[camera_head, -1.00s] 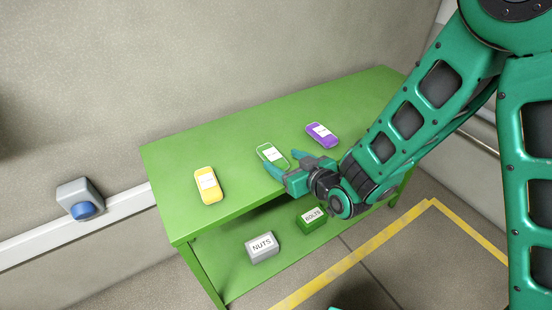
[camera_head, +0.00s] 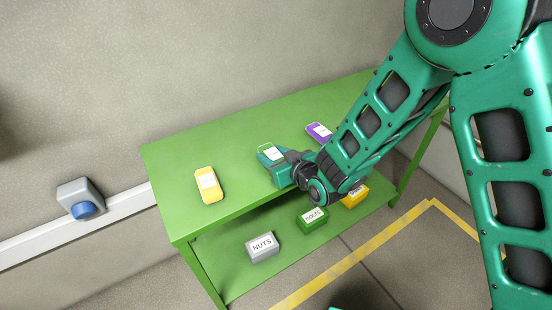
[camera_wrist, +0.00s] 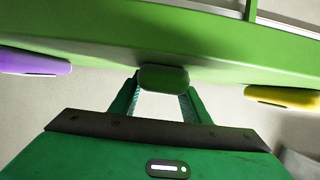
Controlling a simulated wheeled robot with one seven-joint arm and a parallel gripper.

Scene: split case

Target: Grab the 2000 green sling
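The green sling (camera_head: 268,149) is a flat green packet with a white label, lying on the top of the green table (camera_head: 180,210) between the yellow and purple ones. My gripper (camera_head: 271,162) is at its near end and hides part of it. In the wrist view the green sling (camera_wrist: 163,78) shows as a dark green end, right at the tips of my gripper (camera_wrist: 161,92). The two fingers are spread with an empty gap behind the sling. I cannot tell whether they touch it.
A yellow sling (camera_head: 209,186) lies to the left and a purple sling (camera_head: 318,131) to the right. Bins for nuts (camera_head: 262,247) and bolts (camera_head: 312,218) and a yellow bin (camera_head: 354,197) stand on the lower shelf. A wall runs behind the table.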

